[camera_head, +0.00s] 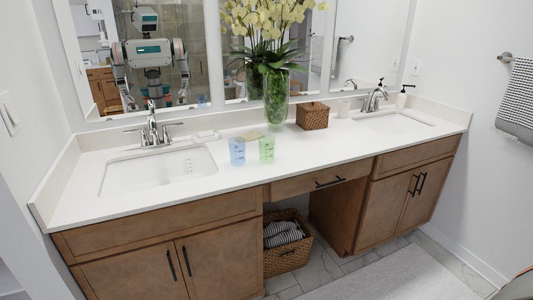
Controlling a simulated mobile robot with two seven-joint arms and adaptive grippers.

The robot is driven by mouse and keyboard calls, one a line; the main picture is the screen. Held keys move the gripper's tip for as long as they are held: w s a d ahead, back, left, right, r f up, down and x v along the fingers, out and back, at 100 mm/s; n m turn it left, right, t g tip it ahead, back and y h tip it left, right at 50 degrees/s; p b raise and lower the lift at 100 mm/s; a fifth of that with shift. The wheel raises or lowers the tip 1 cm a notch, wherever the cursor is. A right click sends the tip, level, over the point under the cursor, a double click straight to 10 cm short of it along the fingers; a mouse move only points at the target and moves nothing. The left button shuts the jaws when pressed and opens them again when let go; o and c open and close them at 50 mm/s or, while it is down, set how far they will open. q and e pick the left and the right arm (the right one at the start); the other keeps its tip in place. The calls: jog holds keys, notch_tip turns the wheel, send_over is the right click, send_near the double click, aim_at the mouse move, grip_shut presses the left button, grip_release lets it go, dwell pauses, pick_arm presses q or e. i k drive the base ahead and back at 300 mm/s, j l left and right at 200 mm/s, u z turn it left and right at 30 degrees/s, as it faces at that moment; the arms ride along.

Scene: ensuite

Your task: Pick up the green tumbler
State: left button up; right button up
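The green tumbler (267,149) stands upright on the white countertop (318,149), near its front edge and left of the middle. A blue tumbler (237,151) stands just to its left, with a small gap between them. Both are translucent with small markings. Neither of my grippers shows directly in the head view. A dark part at the bottom right corner looks like a piece of my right arm. My reflection shows in the mirror, too small to read the fingers.
Sinks lie left (158,171) and right (394,122). A basket with towels (287,246) sits under the counter. Counter right of the green tumbler is clear.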

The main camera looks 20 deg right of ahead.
aim_at(267, 150)
jog(key=i+l, duration=0.45)
jog(key=l, duration=0.2)
jog(key=i+l, duration=0.45)
jog(key=l, duration=0.15)
jog(key=l+z, duration=0.05)
